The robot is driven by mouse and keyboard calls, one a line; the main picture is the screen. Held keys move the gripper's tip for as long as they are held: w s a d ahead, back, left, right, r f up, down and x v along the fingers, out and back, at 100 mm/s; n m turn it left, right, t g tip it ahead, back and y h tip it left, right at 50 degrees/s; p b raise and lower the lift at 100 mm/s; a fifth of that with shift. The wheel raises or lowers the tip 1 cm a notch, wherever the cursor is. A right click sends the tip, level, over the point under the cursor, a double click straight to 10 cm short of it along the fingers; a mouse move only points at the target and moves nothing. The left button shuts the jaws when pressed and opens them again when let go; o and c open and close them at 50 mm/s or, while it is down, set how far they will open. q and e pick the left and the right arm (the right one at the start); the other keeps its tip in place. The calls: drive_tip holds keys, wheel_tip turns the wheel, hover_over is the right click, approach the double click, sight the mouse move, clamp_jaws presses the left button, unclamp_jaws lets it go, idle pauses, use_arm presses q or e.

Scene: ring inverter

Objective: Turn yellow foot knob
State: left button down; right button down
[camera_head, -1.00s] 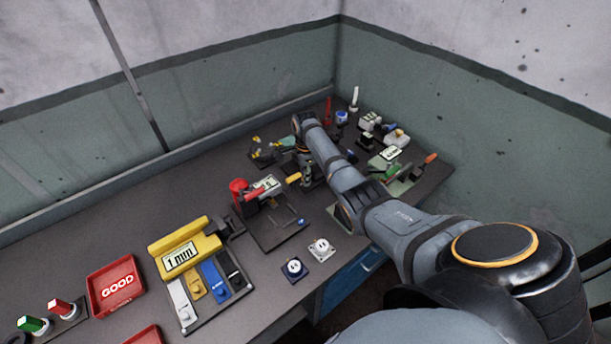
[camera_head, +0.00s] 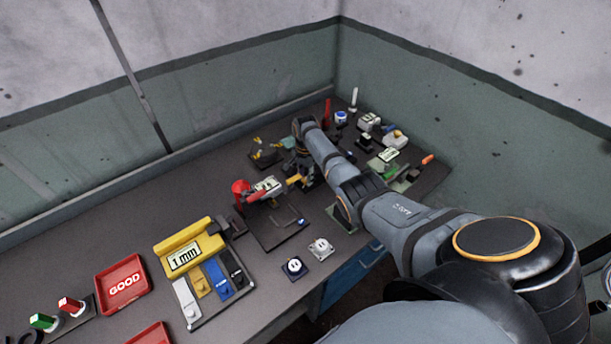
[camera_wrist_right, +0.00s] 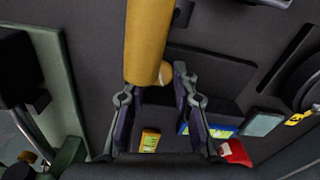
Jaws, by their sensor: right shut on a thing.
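In the head view, a small yellow piece (camera_head: 293,181) shows beside my right gripper (camera_head: 304,172), at the far part of the bench. My right arm hides much of that spot, and the exact finger contact is too small to tell there. My left gripper is not in view.
A red-topped fixture (camera_head: 240,190) stands just left of the gripper. Small parts and an orange-handled tool (camera_head: 428,159) lie to the right. The rear left bench is clear.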

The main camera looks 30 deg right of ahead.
sight(305, 179)
drive_tip(key=shift+n, duration=0.3)
drive_tip(key=c, duration=1.3)
unclamp_jaws()
drive_tip(key=shift+c, duration=0.2)
wheel_tip(305, 179, up, 12)
